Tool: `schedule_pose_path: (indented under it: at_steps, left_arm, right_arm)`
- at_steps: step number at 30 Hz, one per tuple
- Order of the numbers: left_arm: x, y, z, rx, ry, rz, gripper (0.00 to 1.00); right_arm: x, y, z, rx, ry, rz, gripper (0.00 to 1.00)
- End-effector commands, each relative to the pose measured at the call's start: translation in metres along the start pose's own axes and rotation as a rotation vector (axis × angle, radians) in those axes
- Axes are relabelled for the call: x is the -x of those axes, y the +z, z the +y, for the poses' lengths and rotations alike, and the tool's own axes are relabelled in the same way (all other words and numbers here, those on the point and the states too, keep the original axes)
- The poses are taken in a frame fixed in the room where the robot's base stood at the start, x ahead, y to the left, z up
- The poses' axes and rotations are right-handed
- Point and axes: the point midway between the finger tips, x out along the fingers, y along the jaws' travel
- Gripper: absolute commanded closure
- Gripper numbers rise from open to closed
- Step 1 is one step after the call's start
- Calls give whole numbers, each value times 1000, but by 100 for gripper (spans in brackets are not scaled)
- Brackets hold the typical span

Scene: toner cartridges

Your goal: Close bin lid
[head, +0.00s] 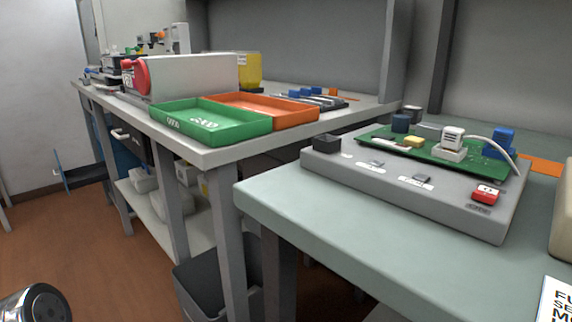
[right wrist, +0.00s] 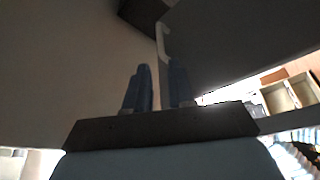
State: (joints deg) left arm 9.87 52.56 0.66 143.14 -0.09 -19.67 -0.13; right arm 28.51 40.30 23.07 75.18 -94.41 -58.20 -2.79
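A dark grey bin (head: 205,290) stands on the floor under the workbench, low in the head view. Its upper rim shows, but table legs and the picture's edge cut off much of it. I cannot make out its lid in the head view. In the right wrist view my right gripper (right wrist: 161,80) has two blue fingers set apart, with a gap between them. A pale, thin bent bar or edge (right wrist: 162,45) shows beyond and between the fingertips, beside a dark grey panel (right wrist: 235,45). I cannot tell whether they touch. Neither gripper shows in the head view.
A green tray (head: 210,122) and an orange tray (head: 290,113) sit on the far workbench. The near table (head: 300,205) carries a grey fixture (head: 420,195) with a green circuit board. Brown floor (head: 70,240) is free at lower left.

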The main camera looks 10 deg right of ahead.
Motion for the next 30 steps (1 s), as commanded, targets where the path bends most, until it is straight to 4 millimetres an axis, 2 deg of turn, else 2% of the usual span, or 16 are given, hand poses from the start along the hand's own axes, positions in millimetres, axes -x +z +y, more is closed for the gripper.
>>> schedule_pose_path:
  at_steps: [1,9,15,20,27,28,30]
  left_arm:
    - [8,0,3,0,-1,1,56]
    - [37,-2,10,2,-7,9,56]
    - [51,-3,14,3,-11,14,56]
    - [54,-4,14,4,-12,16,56]
    - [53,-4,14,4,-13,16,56]
    - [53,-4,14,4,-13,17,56]
    - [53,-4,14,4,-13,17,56]
  right_arm:
    - [-13,-4,3,-2,-1,5,77]
    - [-76,-4,4,-2,0,3,77]
    - [-105,-3,3,0,0,1,77]
    - [-114,-1,1,0,0,0,77]
    - [-114,0,0,0,0,0,77]
    - [-114,0,0,0,0,0,78]
    - [-114,0,0,0,0,0,89]
